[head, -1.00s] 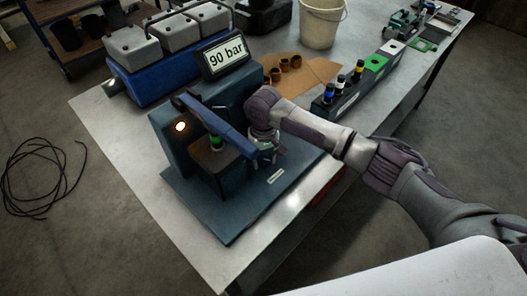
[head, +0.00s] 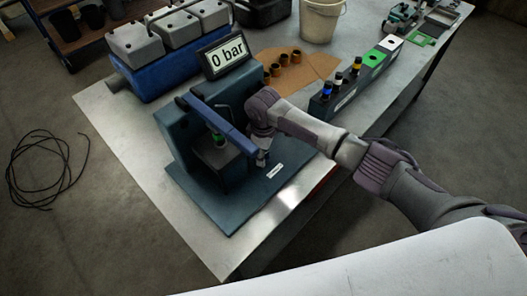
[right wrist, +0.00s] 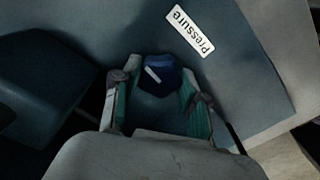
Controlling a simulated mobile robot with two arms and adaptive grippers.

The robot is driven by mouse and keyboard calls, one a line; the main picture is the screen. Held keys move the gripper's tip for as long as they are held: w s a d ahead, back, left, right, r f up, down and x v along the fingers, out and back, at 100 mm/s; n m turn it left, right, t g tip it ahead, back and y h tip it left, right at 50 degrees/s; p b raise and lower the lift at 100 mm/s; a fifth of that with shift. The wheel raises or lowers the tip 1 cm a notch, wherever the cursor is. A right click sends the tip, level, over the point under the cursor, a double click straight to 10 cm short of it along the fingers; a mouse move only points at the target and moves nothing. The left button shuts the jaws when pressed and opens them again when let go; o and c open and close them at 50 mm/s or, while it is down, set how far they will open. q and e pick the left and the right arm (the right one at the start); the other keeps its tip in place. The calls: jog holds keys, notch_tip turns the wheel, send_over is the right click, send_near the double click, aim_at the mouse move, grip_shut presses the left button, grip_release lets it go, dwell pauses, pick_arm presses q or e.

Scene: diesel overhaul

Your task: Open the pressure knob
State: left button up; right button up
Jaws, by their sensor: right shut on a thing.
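The pressure knob (right wrist: 160,76) is dark blue with a white mark on top. It shows in the right wrist view, below the white "Pressure" label (right wrist: 190,30). My right gripper (right wrist: 159,88) has a finger on either side of the knob and is shut on it. In the head view, my right gripper (head: 262,157) is low at the right side of the blue test stand (head: 208,200), and the knob is mostly hidden. My left gripper is not in view.
A blue lever bar (head: 217,119) crosses the stand close to my right gripper. A rack with small bottles (head: 340,92) stands to the right, behind my forearm. A blue case with grey blocks (head: 155,80) and a white bucket (head: 321,18) stand behind. The table's front corner is clear.

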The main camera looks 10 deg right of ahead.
jog(key=shift+r+n, duration=0.1)
jog(key=shift+n, duration=0.5)
jog(key=o, duration=1.1)
notch_tip(320, 180, up, 12)
jog(key=shift+f, duration=0.1)
dwell(0.4)
